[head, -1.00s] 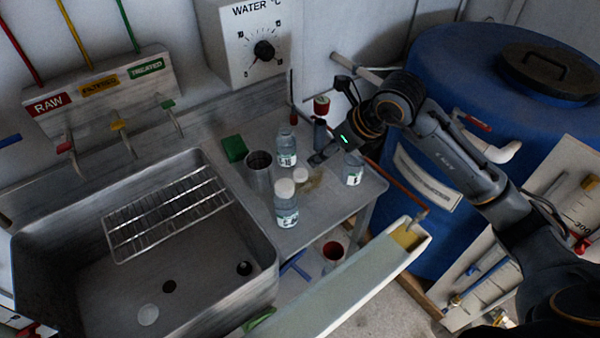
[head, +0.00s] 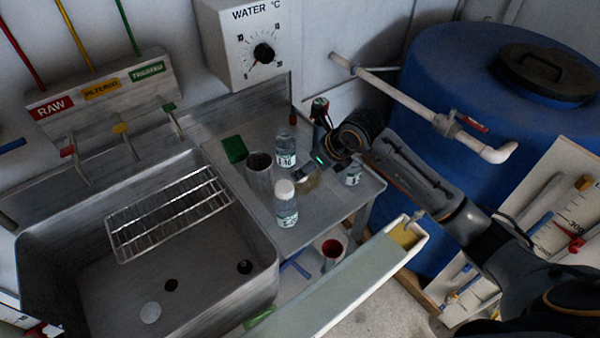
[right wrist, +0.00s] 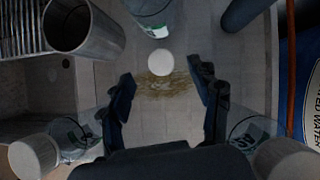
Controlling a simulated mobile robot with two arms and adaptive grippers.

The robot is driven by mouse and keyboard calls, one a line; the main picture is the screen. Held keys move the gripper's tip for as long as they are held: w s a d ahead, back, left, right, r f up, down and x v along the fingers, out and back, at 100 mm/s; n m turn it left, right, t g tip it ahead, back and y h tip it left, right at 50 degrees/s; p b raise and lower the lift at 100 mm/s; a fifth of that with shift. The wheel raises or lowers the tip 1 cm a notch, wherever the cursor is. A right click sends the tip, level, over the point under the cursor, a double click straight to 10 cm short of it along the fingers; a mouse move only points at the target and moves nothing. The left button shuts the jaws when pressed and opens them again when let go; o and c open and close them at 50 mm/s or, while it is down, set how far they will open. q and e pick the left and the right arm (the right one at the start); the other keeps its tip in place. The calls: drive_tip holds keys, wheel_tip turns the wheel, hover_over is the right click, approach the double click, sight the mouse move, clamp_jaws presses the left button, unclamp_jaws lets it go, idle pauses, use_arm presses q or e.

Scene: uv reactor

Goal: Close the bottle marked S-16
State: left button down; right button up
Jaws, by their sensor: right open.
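An uncapped clear bottle (head: 286,150) stands at the back of the steel side table; its green-and-white label seems to read S-16, but is small. Its lower part shows at the top of the right wrist view (right wrist: 152,14). A loose white cap (right wrist: 160,62) lies on the table over a brownish stain, in front of this bottle. My right gripper (right wrist: 163,98) is open and empty, its fingers pointing toward the cap, which lies just beyond and between the tips. In the head view the gripper (head: 322,168) is low over the table and hides most of the cap. My left gripper is out of view.
A white-capped bottle (head: 286,204) stands at the front, and another bottle (head: 353,174) on the right, partly behind my gripper. A metal beaker (head: 259,172) and green block (head: 234,149) stand left. The sink (head: 200,290) is beyond the table's left edge; a blue barrel (head: 430,90) is at right.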

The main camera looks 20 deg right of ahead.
drive_tip(key=p+x, duration=0.1)
drive_tip(key=x, duration=0.3)
drive_tip(key=shift+s+f, duration=0.1)
drive_tip(key=shift+f, duration=0.1)
drive_tip(key=shift+d, duration=0.1)
drive_tip(key=c, duration=0.8)
